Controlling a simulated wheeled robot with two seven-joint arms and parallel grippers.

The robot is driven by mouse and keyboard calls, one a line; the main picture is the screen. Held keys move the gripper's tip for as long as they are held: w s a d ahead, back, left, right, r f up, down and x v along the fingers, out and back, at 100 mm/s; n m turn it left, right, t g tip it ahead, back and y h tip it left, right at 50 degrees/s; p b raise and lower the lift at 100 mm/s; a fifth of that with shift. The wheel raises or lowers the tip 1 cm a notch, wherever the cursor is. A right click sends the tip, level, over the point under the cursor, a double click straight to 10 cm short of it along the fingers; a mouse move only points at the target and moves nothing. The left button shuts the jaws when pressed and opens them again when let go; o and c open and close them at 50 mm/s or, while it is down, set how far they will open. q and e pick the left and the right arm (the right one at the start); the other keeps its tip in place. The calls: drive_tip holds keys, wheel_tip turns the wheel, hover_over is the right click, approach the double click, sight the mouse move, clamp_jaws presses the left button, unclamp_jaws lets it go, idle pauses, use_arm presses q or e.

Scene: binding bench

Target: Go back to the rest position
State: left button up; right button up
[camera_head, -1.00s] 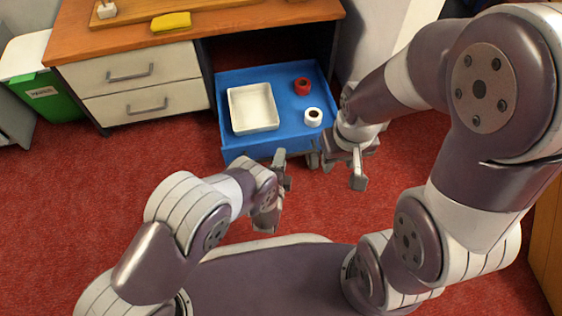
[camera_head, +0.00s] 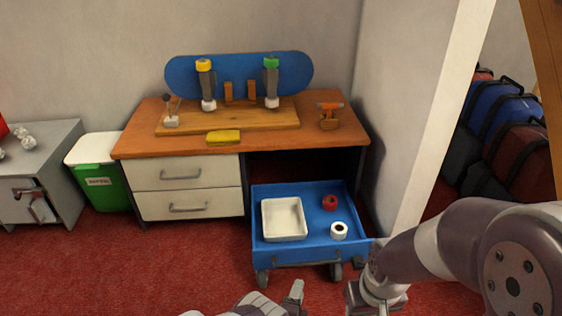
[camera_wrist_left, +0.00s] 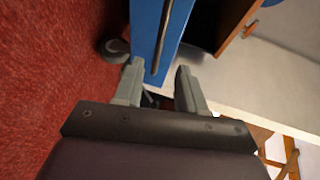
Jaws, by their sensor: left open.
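My left gripper (camera_head: 295,293) shows at the bottom edge of the head view, in front of the blue cart (camera_head: 290,256); most of its arm is cut off. In the left wrist view my left gripper (camera_wrist_left: 158,85) is open and empty, its fingers apart. The cart's blue side (camera_wrist_left: 146,30) and dark handle bar (camera_wrist_left: 162,40) lie beyond the fingertips. My right gripper (camera_head: 374,298) is at the bottom, near the cart's front right corner. It is partly cut off, and its opening cannot be made out.
The cart carries a white tray (camera_head: 267,229), a red roll (camera_head: 330,202) and a white roll (camera_head: 339,231). Behind it stands a wooden-topped bench (camera_head: 140,143) with a skateboard (camera_head: 238,76). A green bin (camera_head: 111,186) is at left. Red floor (camera_head: 130,260) is clear at left front.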

use_arm(q)
drive_tip(key=s+a+f+n+g+y, duration=0.3)
drive_tip(key=s+f+n+g, duration=0.3)
drive_tip(key=s+f+g, duration=0.2)
drive_tip(key=s+a+r+n+g+y+p, duration=0.1)
drive_tip(key=s+a+r+n+g+p, duration=0.45)
drive_tip(key=r, duration=0.85)
drive_tip(key=s+a+r+n+y+p, duration=0.1)
drive_tip(key=s+a+r+n+p, duration=0.25)
drive_tip(key=a+r, duration=0.75)
drive_tip(key=s+a+r+n+g+y+p, duration=0.1)
drive_tip(key=s+a+r+n+g+p, duration=0.3)
drive_tip(key=r, duration=1.3)
drive_tip(key=a+r+n+t+p, duration=0.1)
drive_tip(key=r+t+p, duration=0.1)
drive_tip(key=r+p, duration=1.8)
drive_tip(key=w+a+r+n+t+p, duration=0.1)
drive_tip(key=a+r+t+p, duration=0.1)
drive_tip(key=r+p, duration=1.8)
wheel_tip(320, 180, up, 6)
